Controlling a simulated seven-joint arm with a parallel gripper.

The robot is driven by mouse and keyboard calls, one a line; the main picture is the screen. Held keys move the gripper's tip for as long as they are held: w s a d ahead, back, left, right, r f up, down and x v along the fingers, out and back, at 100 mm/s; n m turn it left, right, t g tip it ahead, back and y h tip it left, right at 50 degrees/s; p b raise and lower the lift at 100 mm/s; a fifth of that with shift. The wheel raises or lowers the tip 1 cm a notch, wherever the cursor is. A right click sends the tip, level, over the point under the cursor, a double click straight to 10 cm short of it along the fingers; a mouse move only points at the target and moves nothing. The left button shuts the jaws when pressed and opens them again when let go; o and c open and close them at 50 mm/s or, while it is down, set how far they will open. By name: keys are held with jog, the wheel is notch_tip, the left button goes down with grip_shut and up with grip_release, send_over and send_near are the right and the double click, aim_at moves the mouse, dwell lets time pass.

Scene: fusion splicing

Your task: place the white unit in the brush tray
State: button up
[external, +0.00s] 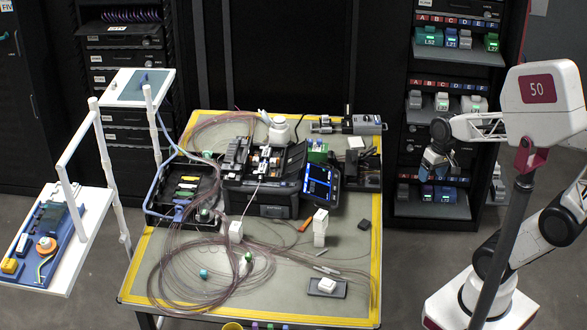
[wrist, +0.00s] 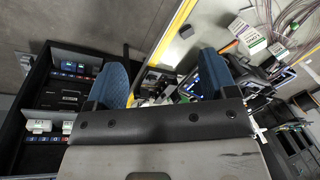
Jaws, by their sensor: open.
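My gripper (external: 436,162) is at the right, beyond the table's right edge and in front of the rack shelves. In the wrist view its two blue fingers (wrist: 161,78) stand wide apart with nothing held between them. Several white units show: a tall one (external: 320,228) upright right of the table's middle, a smaller one (external: 236,232) further left, and one (external: 327,285) on a small dark tray near the front. I cannot tell which is the task's. A black tray (external: 150,208) with coloured items lies left of the splicer; I cannot tell whether it is the brush tray.
The black splicer (external: 270,203) with its raised screen (external: 321,184) stands mid-table. Loose clear tubing (external: 185,262) covers the left front. Racks (external: 445,57) with coloured modules stand behind my gripper. The table's right front (external: 350,255) is mostly clear.

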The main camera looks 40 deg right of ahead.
jog(key=s+d+r+n+t+h, duration=0.1)
jog(key=s+d+r+h, duration=0.1)
jog(key=d+r, duration=0.1)
jog(key=shift+s+d+r+t, duration=0.15)
jog(key=shift+s+d+t, duration=0.2)
jog(key=shift+d, duration=0.5)
dwell(0.7)
